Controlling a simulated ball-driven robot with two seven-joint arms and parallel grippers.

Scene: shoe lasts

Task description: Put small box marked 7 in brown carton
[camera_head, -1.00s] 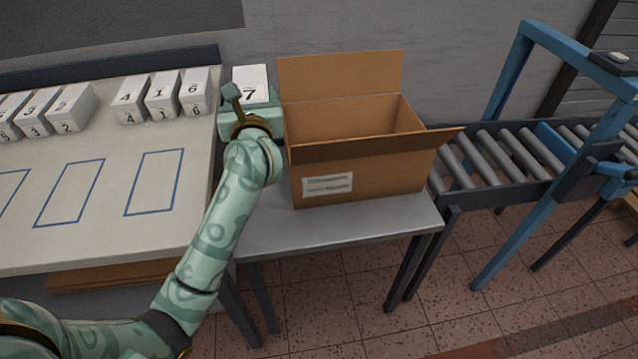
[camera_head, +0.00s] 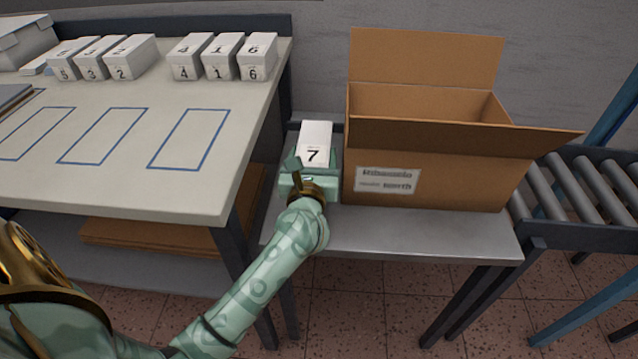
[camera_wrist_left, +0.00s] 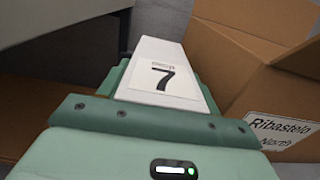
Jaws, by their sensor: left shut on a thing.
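The small white box marked 7 (camera_head: 315,143) is in my left gripper (camera_head: 312,165), left of the brown carton. In the left wrist view the box marked 7 (camera_wrist_left: 163,75) sits between the green fingers, its number facing the camera. The brown carton (camera_head: 440,180) stands open on a grey metal table, with its flaps spread and a white label on its front. It also shows at the right of the left wrist view (camera_wrist_left: 235,60). The carton's floor is hidden behind its front flap. My right gripper is not in view.
A white worktable (camera_head: 150,185) with blue outlines is at left, with several numbered white boxes (camera_head: 223,57) along its back. The grey table (camera_head: 420,235) has bare room in front of the carton. A roller conveyor (camera_head: 590,195) adjoins at right.

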